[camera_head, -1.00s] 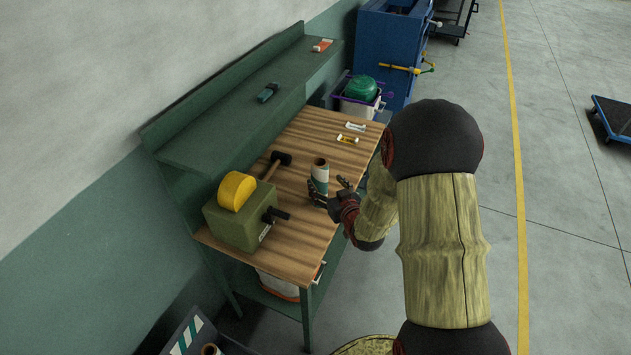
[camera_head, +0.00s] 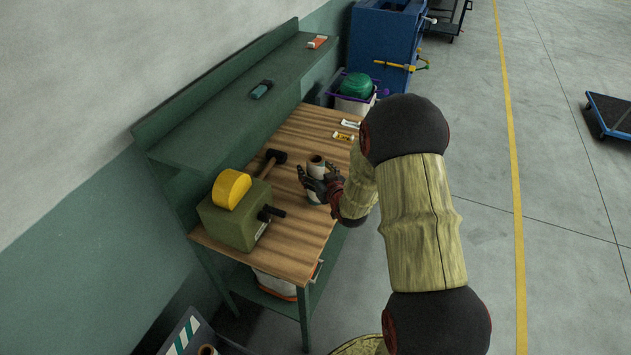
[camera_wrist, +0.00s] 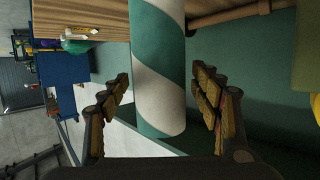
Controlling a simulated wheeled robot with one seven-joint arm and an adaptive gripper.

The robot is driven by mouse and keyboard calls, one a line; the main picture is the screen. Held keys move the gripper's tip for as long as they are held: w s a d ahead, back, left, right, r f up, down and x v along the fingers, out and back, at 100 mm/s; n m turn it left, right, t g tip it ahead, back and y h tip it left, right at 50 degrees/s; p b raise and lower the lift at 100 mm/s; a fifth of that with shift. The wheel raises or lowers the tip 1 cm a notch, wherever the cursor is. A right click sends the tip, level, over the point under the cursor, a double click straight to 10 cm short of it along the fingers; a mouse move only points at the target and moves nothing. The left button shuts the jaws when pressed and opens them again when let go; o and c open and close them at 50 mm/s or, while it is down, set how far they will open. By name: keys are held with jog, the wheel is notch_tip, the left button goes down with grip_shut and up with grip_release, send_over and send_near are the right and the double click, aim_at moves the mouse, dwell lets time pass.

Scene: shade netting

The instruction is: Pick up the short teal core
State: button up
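The core (camera_head: 316,163) is a teal-and-white striped tube with a brown open end, upright on the wooden bench top. In the wrist view the core (camera_wrist: 158,75) fills the middle, its stripes running diagonally. My gripper (camera_head: 318,184) is at the core's middle in the head view, covering part of it. In the wrist view my gripper (camera_wrist: 161,84) is open, with one finger on each side of the core and a small gap showing on both sides.
On the bench (camera_head: 285,232) are a green machine with a yellow wheel (camera_head: 232,190), a dark-headed mallet (camera_head: 274,158) and small white and yellow items (camera_head: 344,136). A raised green shelf (camera_head: 215,115) runs behind. Another tube (camera_head: 207,350) shows at the bottom edge.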

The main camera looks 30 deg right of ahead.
jog(key=shift+c, duration=1.2)
grip_shut()
